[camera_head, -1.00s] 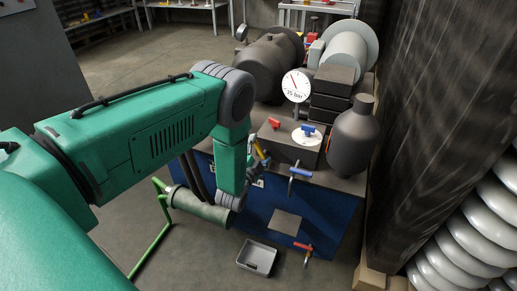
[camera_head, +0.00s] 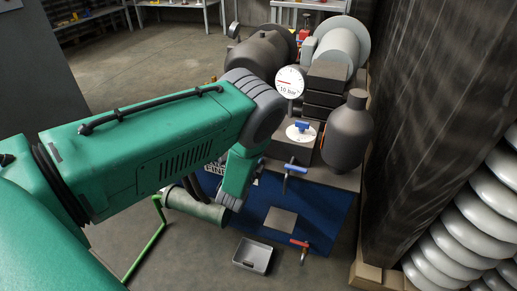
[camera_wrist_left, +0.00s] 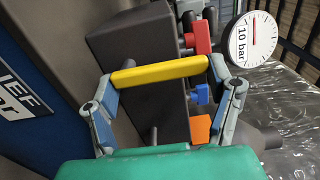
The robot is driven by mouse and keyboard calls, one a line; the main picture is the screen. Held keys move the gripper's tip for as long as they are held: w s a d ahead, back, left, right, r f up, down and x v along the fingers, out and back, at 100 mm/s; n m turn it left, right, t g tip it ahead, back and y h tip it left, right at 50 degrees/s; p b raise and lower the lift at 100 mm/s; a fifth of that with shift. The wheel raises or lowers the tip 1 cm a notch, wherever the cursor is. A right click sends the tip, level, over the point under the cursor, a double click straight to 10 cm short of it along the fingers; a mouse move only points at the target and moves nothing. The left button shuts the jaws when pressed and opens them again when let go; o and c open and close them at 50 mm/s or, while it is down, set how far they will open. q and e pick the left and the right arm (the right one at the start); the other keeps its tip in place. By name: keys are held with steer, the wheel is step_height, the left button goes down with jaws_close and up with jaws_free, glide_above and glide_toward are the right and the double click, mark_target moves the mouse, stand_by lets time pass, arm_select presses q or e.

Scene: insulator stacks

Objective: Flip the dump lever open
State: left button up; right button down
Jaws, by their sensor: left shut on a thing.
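The dump lever appears to be the yellow bar (camera_wrist_left: 150,74) in the left wrist view. My left gripper (camera_wrist_left: 165,71) is shut on it, with a finger at each end of the bar. In the head view my left arm hides the fingers and the yellow bar. A round gauge (camera_head: 290,82) above the block reads 10 bar; it also shows in the left wrist view (camera_wrist_left: 253,40). A dark block (camera_wrist_left: 150,55) lies behind the bar. My right gripper is in neither view.
Near the bar are a red handle (camera_wrist_left: 199,35), a blue handle (camera_wrist_left: 202,94) and an orange part (camera_wrist_left: 200,129). A blue valve handle (camera_head: 295,168), a red handle (camera_head: 300,243) and a dark bottle (camera_head: 348,135) stand to the right. A grey tray (camera_head: 253,256) lies on the floor.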

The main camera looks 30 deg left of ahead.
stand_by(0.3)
arm_select(q)
steer(key=o, duration=1.7)
steer(key=shift+w, duration=0.1)
steer(key=shift+f, duration=0.1)
steer(key=shift+s+d, duration=0.1)
steer(key=shift+s, duration=0.2)
steer(key=v, duration=0.7)
steer(key=shift+s, duration=0.2)
